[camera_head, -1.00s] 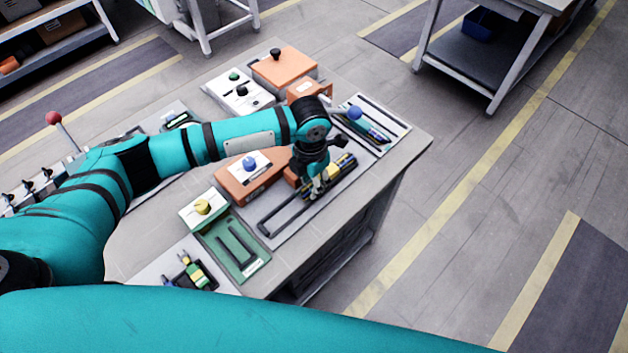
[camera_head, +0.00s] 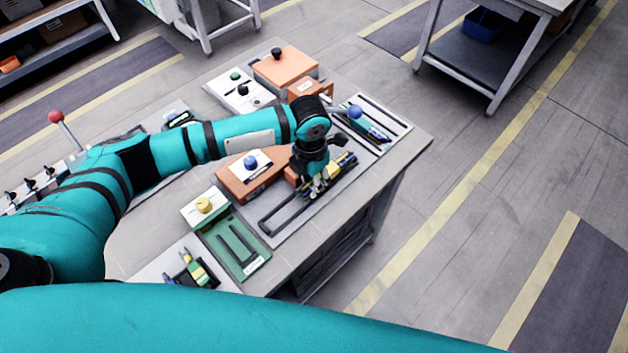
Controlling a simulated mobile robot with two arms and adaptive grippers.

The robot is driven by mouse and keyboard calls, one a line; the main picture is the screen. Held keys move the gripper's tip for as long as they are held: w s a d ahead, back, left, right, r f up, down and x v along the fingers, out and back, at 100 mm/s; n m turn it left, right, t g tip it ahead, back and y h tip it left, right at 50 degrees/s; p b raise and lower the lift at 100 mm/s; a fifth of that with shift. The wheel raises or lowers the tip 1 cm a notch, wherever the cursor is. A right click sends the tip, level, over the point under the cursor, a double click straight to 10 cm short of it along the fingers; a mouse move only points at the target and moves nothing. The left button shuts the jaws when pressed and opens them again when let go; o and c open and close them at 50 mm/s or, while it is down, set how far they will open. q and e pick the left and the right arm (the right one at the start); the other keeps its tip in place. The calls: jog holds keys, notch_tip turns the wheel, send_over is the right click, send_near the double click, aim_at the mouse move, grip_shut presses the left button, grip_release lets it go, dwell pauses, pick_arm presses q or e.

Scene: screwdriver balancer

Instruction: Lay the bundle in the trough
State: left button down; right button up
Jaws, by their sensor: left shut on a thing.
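My left gripper (camera_head: 318,186) points down over the grey board near the right edge of the bench. It is shut on the bundle (camera_head: 343,164), a group of dark and yellow rods that shows to the right of the fingers. The rest of the bundle is hidden by the gripper. A dark long-railed trough (camera_head: 283,219) lies on the same board and runs under the gripper. The bundle is in line with it, at its far end. I cannot tell whether the bundle touches the trough floor. My right gripper is not in view.
An orange block with a blue knob (camera_head: 250,163) stands left of the gripper. A green tray (camera_head: 245,262) with dark slots lies nearer. A tray with blue tools (camera_head: 377,130) and an orange box (camera_head: 285,70) are farther back. A red-knobbed lever (camera_head: 56,117) stands at the left.

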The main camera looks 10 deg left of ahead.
pick_arm(q)
jog(key=shift+w+a+f, duration=0.1)
jog(key=shift+a+f, duration=0.1)
jog(key=shift+a, duration=0.25)
jog(key=shift+w+a+f, duration=0.1)
jog(key=shift+a+f, duration=0.05)
jog(key=shift+a, duration=0.3)
jog(key=shift+s+f+y+b, duration=0.3)
jog(key=shift+s+f, duration=0.05)
jog(key=shift+f, duration=0.3)
jog(key=c, duration=1.4)
grip_release()
jog(key=o, duration=0.4)
jog(key=shift+w+f, duration=0.1)
jog(key=shift+w, duration=0.1)
jog(key=shift+o, duration=0.2)
jog(key=shift+w+f, duration=0.1)
jog(key=shift+w, duration=0.1)
jog(key=shift+w+a, duration=0.1)
jog(key=shift+a, duration=0.25)
jog(key=shift+d, duration=0.1)
jog(key=shift+d, duration=0.1)
